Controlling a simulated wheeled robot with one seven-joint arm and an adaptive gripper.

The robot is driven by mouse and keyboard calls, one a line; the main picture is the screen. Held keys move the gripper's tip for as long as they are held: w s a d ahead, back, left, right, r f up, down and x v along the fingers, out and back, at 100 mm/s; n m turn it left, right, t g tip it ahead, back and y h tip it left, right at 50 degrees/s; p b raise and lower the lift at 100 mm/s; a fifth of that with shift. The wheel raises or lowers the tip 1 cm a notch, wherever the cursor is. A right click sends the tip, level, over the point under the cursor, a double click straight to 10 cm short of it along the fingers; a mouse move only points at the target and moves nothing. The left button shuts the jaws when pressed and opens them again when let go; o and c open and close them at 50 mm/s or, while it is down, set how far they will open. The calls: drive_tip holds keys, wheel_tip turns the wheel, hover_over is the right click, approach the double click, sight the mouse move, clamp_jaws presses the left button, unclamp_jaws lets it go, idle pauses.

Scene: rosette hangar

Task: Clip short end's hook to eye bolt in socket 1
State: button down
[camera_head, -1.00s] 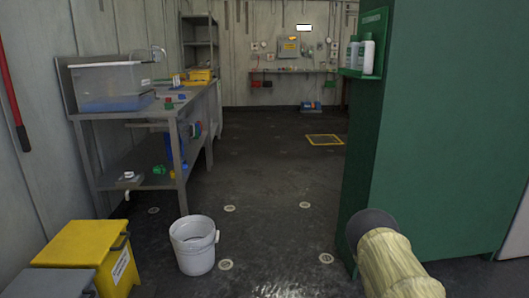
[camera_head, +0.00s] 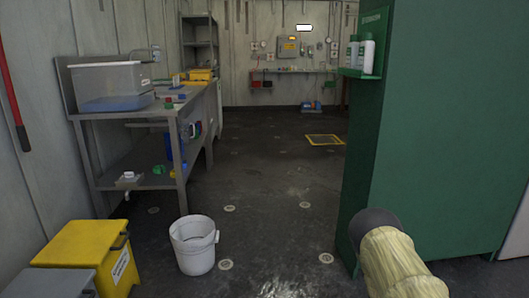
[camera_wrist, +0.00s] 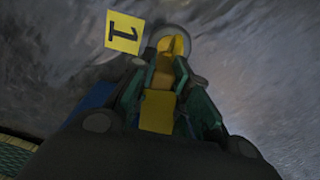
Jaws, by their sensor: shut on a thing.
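In the wrist view my gripper (camera_wrist: 160,95) is shut on a yellow piece (camera_wrist: 158,110), which appears to be the hook. The piece lies between the dark green finger pads, and its narrower end points to the top of the picture. Beyond that end is a round grey socket (camera_wrist: 186,29) in the floor, partly hidden by the yellow piece. A yellow tag marked 1 (camera_wrist: 123,32) is just left of it. I cannot make out the eye bolt, or whether the hook touches it. In the head view only part of my arm shows at the lower right; the gripper is hidden.
A green cabinet (camera_head: 440,120) stands close on the right. A white bucket (camera_head: 194,246), a yellow bin (camera_head: 80,253) and a steel bench (camera_head: 95,135) are on the left. Round floor sockets (camera_head: 326,258) dot the clear middle floor. Green-and-yellow webbing (camera_wrist: 18,153) shows lower left.

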drive_tip(key=shift+r+p, duration=0.6)
drive_tip(key=shift+r, duration=0.6)
drive_tip(key=c, duration=1.9)
unclamp_jaws()
drive_tip(key=shift+f+b, duration=0.55)
drive_tip(key=shift+f, duration=0.15)
drive_tip(key=o, duration=0.6)
